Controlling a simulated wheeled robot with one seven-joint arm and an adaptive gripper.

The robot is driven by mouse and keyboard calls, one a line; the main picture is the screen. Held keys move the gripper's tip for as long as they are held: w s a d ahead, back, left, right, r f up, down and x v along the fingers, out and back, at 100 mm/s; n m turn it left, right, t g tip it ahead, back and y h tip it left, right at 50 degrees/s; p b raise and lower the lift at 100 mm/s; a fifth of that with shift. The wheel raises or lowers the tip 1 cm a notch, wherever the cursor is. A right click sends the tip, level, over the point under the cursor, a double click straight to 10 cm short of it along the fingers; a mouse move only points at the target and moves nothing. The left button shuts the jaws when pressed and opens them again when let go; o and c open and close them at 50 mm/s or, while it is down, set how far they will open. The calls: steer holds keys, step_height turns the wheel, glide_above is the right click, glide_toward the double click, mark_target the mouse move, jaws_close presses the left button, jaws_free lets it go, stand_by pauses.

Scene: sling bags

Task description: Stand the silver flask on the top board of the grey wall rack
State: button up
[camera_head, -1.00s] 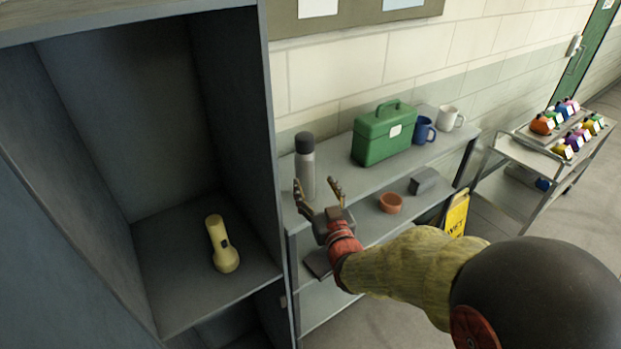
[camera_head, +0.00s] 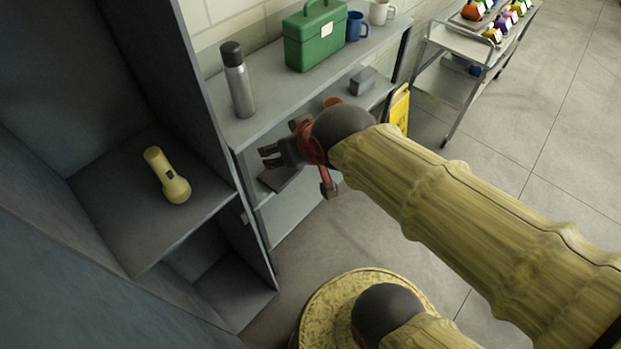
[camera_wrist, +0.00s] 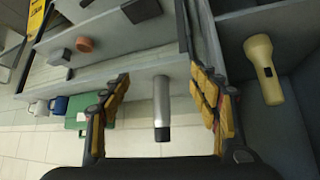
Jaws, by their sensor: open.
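The silver flask (camera_head: 239,88) with a dark cap stands upright on the top board (camera_head: 262,118) of the grey wall rack, near its left end. Nothing holds it. My gripper (camera_head: 265,157) is open and empty in front of the rack, apart from the flask, nearer the camera. In the wrist view, which is upside down, the flask (camera_wrist: 161,100) appears between my spread fingers (camera_wrist: 160,76), but beyond them. Its whole body shows in the head view.
A green toolbox (camera_head: 314,38), blue mug (camera_head: 355,26) and white mug (camera_head: 381,11) share the top board. Below are a grey box (camera_head: 363,80) and a clay pot (camera_head: 332,101). A locker with a yellow torch (camera_head: 168,176) stands left. A cart (camera_head: 447,86) and yellow sign (camera_head: 399,110) are right.

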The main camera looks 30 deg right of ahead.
steer(key=s+g, duration=0.2)
steer(key=s, duration=0.8)
steer(key=shift+a+g, duration=0.15)
steer(key=shift+g, duration=0.15)
steer(key=shift+r, duration=0.1)
step_height(320, 180, down, 14)
steer(key=b, duration=1.4)
steer(key=shift+f, duration=0.2)
